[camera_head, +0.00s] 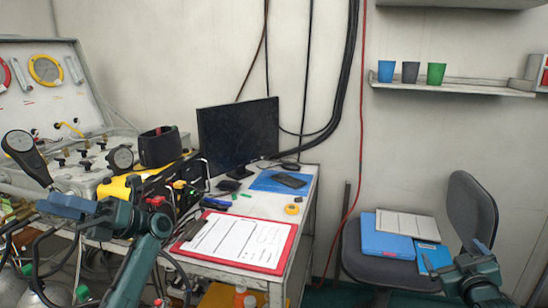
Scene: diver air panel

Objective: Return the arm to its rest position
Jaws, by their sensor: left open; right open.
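My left arm reaches up from the bottom left, its teal links bent in front of the air panel (60,175). Its gripper (64,206) points left in front of the panel's lower edge. It is open, and I see nothing held in it. My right gripper (455,256) shows at the bottom right, in front of the dark chair (472,207). It is open and seems empty. Most of my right arm is out of the picture.
A desk (305,195) bears a monitor (238,135), a red clipboard (235,240) and a tape roll (292,209). Blue folders (388,240) lie on the chair seat. Cups (436,73) stand on a wall shelf (460,86). Cables and hoses lie near my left arm.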

